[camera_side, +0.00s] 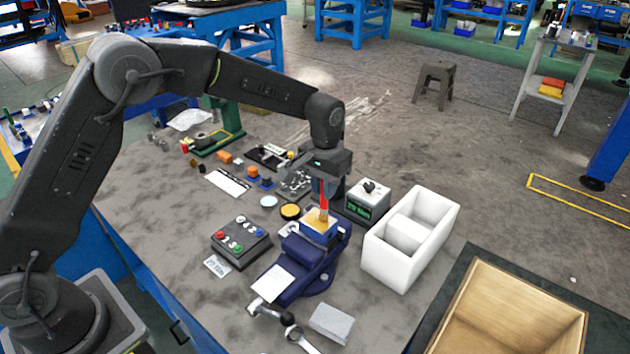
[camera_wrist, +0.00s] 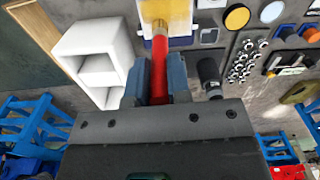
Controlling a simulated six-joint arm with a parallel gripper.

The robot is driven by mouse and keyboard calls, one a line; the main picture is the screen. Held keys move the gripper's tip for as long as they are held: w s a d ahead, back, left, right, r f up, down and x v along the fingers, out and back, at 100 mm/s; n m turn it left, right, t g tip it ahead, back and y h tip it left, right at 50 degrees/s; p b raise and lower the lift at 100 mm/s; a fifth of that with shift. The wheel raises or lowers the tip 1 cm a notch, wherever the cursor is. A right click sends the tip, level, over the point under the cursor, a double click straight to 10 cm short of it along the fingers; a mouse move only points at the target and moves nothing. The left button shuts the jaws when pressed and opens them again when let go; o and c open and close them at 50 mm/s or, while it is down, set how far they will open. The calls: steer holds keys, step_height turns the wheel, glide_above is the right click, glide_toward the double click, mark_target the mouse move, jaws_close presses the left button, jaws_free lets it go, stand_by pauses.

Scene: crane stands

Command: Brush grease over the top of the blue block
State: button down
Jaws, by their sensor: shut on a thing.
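My gripper (camera_wrist: 159,82) is shut on the red handle of a brush (camera_side: 324,194), which points down; it also shows in the wrist view (camera_wrist: 159,58). The blue block (camera_side: 318,234) sits in a dark blue vise (camera_side: 327,262). Its top looks partly yellow and partly pale, and its blue edge shows in the wrist view (camera_wrist: 184,41). The bristles are over the block's top; I cannot tell whether they touch it. A round tin with yellow-orange content (camera_side: 290,211), likely grease, stands left of the block; it also shows in the wrist view (camera_wrist: 237,17).
A white divided bin (camera_side: 440,225) and a box with a green display (camera_side: 368,202) stand right of the vise. A button panel (camera_side: 240,242) is at left. A grey block (camera_side: 332,323) and wrenches lie in front. An open wooden crate (camera_side: 510,310) is at lower right.

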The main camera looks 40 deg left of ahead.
steer(key=shift+a, duration=2.35)
step_height(320, 180, up, 8)
